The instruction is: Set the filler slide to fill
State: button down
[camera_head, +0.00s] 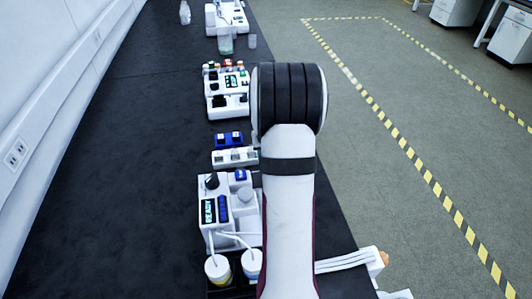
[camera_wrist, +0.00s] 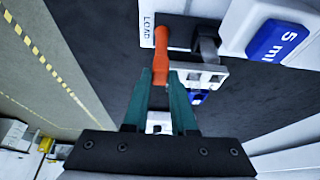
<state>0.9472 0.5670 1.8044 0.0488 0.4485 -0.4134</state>
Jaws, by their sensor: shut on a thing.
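In the wrist view, my gripper (camera_wrist: 161,82) has its two teal fingers closed on the lower end of an orange handle (camera_wrist: 161,48). The handle stands at a dark slot beside a white plate marked LOAD (camera_wrist: 147,28). I take this handle to be the filler slide; no fill mark is readable. A dark grey knob or lever (camera_wrist: 207,45) is just right of the handle. A blue 5 ml button (camera_wrist: 277,42) sits on the white housing further right. In the head view my arm hides the gripper and the handle.
In the head view, a white unit with a READY display (camera_head: 208,211) stands left of my arm, with two yellow-banded bottles (camera_head: 218,269) in front. A white block (camera_head: 235,157), a blue block (camera_head: 229,139) and more units stand behind. The black bench (camera_head: 110,190) is clear to the left.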

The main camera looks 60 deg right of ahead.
dwell(0.6)
jog(key=s+a, duration=0.5)
jog(key=shift+s, duration=0.15)
jog(key=shift+a, duration=0.1)
jog(key=c, duration=0.7)
grip_release()
jog(key=v, duration=1.5)
jog(key=shift+s+a+r, duration=0.1)
jog(key=shift+a+r, duration=0.05)
jog(key=shift+r, duration=0.25)
